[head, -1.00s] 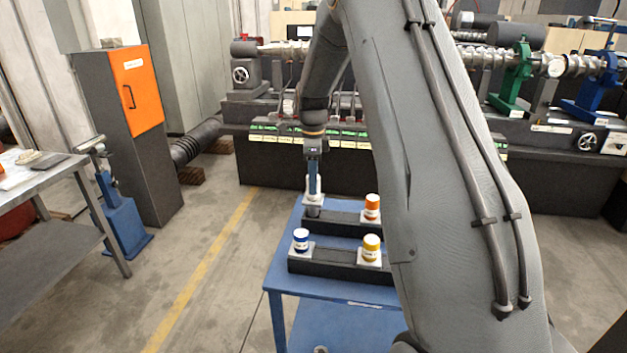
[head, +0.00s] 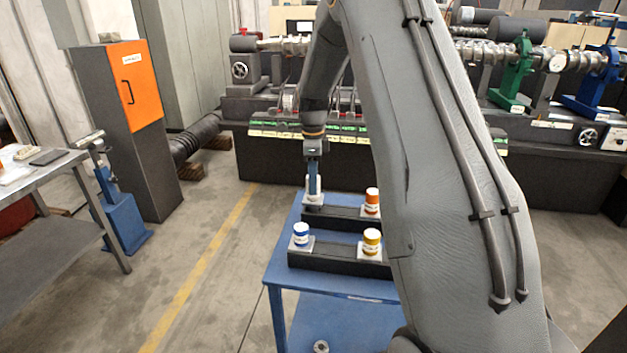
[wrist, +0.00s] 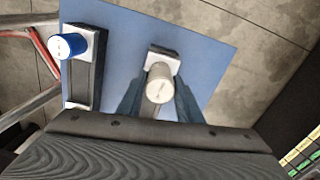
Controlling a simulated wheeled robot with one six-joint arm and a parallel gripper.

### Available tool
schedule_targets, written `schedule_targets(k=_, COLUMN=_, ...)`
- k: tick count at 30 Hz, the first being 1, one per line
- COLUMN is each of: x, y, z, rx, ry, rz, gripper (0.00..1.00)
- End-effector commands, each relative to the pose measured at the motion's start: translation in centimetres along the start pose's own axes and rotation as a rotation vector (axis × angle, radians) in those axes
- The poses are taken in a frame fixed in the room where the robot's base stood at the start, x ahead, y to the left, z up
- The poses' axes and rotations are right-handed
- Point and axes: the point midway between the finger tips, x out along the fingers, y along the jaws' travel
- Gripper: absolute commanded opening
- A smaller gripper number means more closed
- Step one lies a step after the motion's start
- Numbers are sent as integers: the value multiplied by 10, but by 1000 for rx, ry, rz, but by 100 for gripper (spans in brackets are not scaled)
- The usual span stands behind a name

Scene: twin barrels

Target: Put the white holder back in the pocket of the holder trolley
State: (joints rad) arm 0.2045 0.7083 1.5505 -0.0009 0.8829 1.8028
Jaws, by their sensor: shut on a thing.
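The white holder (wrist: 160,84) is between the fingers of my gripper (wrist: 158,100) in the wrist view, which is shut on it. In the head view my gripper (head: 314,184) points down at the far left end of the rear dark rack on the blue holder trolley (head: 276,262). The holder (head: 313,196) sits over a pale square plate at that rack end. Whether it is fully seated in the pocket cannot be told.
An orange-topped holder (head: 372,201) stands on the same rack to the right. A blue-topped holder (head: 301,234) and a yellow-topped holder (head: 372,241) stand on the front rack. My arm hides the trolley's right side.

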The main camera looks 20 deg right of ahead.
Motion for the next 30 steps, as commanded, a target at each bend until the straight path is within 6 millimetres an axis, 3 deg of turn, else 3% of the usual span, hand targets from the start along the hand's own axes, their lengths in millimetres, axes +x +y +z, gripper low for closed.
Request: schedule_targets(k=30, x=21, y=0, z=0, rx=0, ry=0, rz=-1, gripper=2)
